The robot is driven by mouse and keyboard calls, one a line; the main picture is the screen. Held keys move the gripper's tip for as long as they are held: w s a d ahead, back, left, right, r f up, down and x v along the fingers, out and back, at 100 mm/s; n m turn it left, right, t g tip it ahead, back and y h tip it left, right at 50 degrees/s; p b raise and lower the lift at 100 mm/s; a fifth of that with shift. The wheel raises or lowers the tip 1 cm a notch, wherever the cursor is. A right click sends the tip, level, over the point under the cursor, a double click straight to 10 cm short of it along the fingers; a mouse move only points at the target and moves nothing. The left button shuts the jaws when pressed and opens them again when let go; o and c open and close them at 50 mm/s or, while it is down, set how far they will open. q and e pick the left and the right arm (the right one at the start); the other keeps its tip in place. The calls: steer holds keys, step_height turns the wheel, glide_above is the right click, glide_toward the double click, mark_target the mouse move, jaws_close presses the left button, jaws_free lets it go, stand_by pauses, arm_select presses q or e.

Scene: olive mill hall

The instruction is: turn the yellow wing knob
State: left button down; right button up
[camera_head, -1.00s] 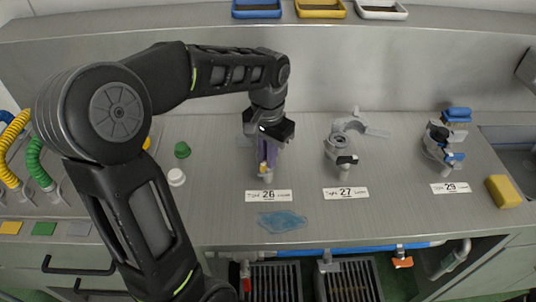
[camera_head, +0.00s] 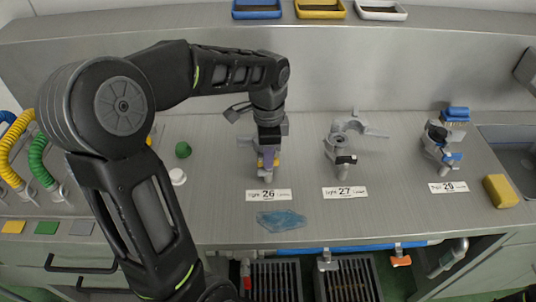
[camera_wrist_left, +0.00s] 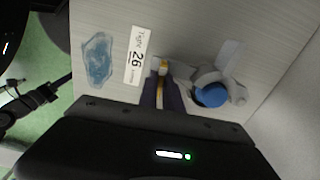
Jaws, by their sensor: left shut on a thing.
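The yellow wing knob (camera_head: 277,161) is on the grey fitting behind label 26 (camera_head: 268,195). My left gripper (camera_head: 268,158) points down over it and is shut on it. In the left wrist view a strip of the yellow knob (camera_wrist_left: 161,90) shows between the two dark purple fingers (camera_wrist_left: 162,95). The label in that view (camera_wrist_left: 136,57) reads Tight at one end and Loose at the other. A grey fitting with a blue round cap (camera_wrist_left: 211,95) is beside the fingers there. The gripper hides much of the knob and fitting in the head view. My right gripper is not in view.
Fitting 27 (camera_head: 340,157) stands right of the knob and fitting 29 (camera_head: 440,150) further right. A green cap (camera_head: 183,150) and a white cap (camera_head: 178,177) are to the left. A yellow sponge (camera_head: 501,191) is far right.

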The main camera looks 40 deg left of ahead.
arm_select(q)
steer(key=shift+m, duration=0.4)
steer(key=c, duration=1.5)
jaws_free()
steer(key=shift+r, duration=0.1)
steer(key=shift+r, duration=3.85)
